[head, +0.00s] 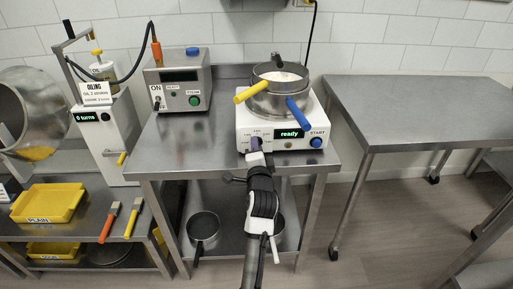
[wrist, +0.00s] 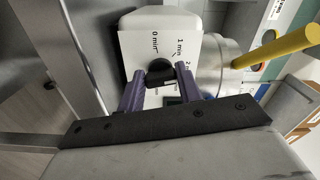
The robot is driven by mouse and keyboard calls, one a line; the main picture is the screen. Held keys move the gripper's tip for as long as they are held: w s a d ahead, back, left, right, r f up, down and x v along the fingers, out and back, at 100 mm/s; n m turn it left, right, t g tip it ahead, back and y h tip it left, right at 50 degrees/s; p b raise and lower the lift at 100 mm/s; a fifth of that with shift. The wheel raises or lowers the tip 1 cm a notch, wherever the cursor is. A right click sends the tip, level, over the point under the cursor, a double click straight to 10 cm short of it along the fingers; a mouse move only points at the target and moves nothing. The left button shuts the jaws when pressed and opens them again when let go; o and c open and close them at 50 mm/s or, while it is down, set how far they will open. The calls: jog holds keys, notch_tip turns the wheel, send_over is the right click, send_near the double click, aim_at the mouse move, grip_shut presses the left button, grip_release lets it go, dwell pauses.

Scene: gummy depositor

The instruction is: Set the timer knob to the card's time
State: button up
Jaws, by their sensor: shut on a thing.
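The white machine (head: 320,130) stands on the metal table, with a lit display (head: 290,133) reading "ready". Its black timer knob (wrist: 159,67) shows in the wrist view, with the marks "0 min", "1 min" and a partly hidden "2" around it. My gripper (head: 255,146) is at the left of the machine's front panel. In the wrist view its purple fingers (wrist: 158,83) are on both sides of the knob and shut on it. I cannot tell the knob's exact setting. A card (head: 95,93) headed "OILING" is at the left; its small lines are hard to read.
A pot (head: 278,103) with a yellow handle (head: 252,92) and a blue handle (head: 298,110) sits on the machine. A blue START button (head: 316,143) is right of the display. A steel box (head: 182,85) stands left. The right table (head: 420,105) is bare.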

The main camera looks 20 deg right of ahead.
jog(key=shift+m+p, duration=0.3)
jog(key=shift+m, duration=0.9)
jog(key=o, duration=1)
jog(key=b+v, duration=0.3)
jog(key=v, duration=1.1)
jog(key=shift+r+b, duration=0.1)
jog(key=shift+b, duration=0.3)
jog(key=shift+w, duration=0.1)
